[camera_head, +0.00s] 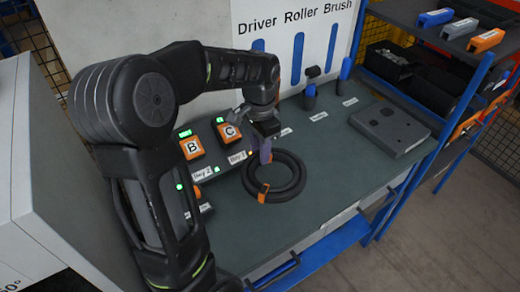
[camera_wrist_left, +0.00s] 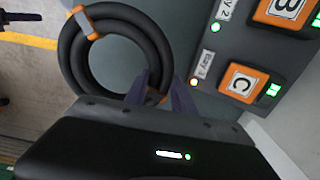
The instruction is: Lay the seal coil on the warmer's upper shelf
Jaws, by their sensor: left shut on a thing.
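The seal coil (camera_head: 296,183) is a black ring of several turns with orange ties, over the dark green bench top. My left gripper (camera_head: 266,156) reaches down to the coil's far side and is shut on it. The left wrist view shows the coil (camera_wrist_left: 72,55) with the gripper's fingers (camera_wrist_left: 160,88) at its rim, beside an orange tie. I cannot tell whether the coil touches the bench. A white cabinet (camera_head: 40,170) with a degree mark stands at the left and may be the warmer; no shelf of it shows.
Orange chargers marked B (camera_head: 190,147) and C (camera_head: 229,131) sit in a bay unit beside the coil. A grey plate (camera_head: 390,128) lies at the bench's right. A blue rack (camera_head: 445,80) with bins stands beyond. The front middle of the bench (camera_head: 310,220) is clear.

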